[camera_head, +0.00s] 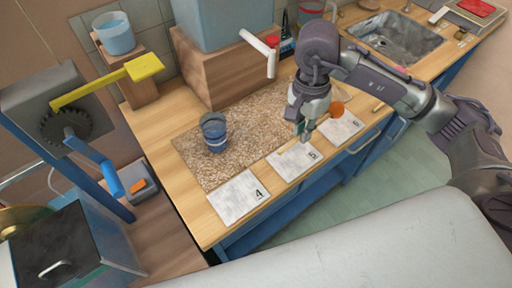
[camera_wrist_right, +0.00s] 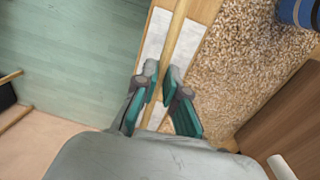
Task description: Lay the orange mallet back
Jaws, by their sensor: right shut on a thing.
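My right gripper (camera_head: 304,132) is low over the front of the counter, around the cards marked 5 (camera_head: 292,163) and 6 (camera_head: 334,130). It is shut on the orange mallet, whose round orange head (camera_head: 337,109) shows just right of the fingers, over card 6. In the right wrist view the fingers (camera_wrist_right: 162,73) close around the mallet's thin wooden handle (camera_wrist_right: 178,25); the head is out of that view. I cannot tell whether the mallet touches the cards. My left gripper is not in view.
A blue cup (camera_head: 214,133) stands on the speckled mat (camera_head: 255,133) behind the cards. Card 4 (camera_head: 237,203) is bare. A wooden block (camera_head: 215,80) carries a tank with a white spout (camera_head: 259,47). A sink (camera_head: 394,38) lies at the back right.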

